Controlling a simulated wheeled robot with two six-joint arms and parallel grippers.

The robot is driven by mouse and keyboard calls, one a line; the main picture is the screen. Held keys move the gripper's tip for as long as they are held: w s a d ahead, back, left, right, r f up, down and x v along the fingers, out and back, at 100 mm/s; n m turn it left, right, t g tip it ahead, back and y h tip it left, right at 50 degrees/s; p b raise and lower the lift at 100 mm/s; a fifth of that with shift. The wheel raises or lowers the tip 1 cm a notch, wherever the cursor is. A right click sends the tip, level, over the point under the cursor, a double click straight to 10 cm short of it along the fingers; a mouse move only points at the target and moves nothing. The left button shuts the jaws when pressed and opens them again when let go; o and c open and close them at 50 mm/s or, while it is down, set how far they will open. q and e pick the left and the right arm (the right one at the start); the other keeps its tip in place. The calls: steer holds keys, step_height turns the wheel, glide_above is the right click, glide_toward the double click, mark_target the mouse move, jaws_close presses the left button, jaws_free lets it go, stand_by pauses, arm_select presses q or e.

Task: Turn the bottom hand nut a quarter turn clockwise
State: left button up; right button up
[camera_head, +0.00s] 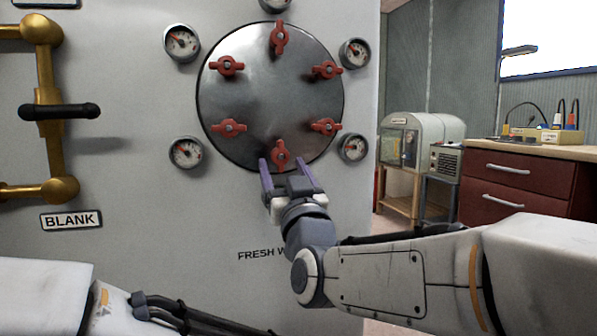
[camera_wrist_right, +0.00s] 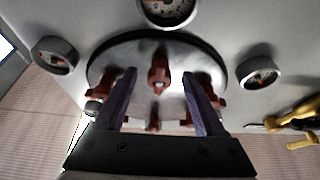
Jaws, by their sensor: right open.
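The bottom hand nut (camera_head: 280,153) is a red winged nut at the lower edge of a round steel hatch plate (camera_head: 262,105). In the right wrist view the nut (camera_wrist_right: 159,72) shows with its wings roughly upright. My right gripper (camera_head: 284,163) is open just below and in front of it. Its two purple fingers stand to either side of the nut, and no contact shows. In the wrist view the fingers (camera_wrist_right: 160,82) are spread left and right of it. My left gripper is out of view; part of my left arm shows at the lower left.
Several other red nuts (camera_head: 228,66) ring the plate. Small gauges (camera_head: 186,152) surround it, and one (camera_wrist_right: 167,10) lies close to the bottom nut. A brass pipe with a black handle (camera_head: 60,111) is at the left. A bench with red drawers (camera_head: 515,185) stands right.

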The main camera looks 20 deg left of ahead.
steer(key=b+v, duration=0.4)
steer(key=v, duration=0.4)
steer(key=shift+s+d+f, duration=0.15)
steer(key=shift+s+f, duration=0.05)
steer(key=shift+f, duration=0.05)
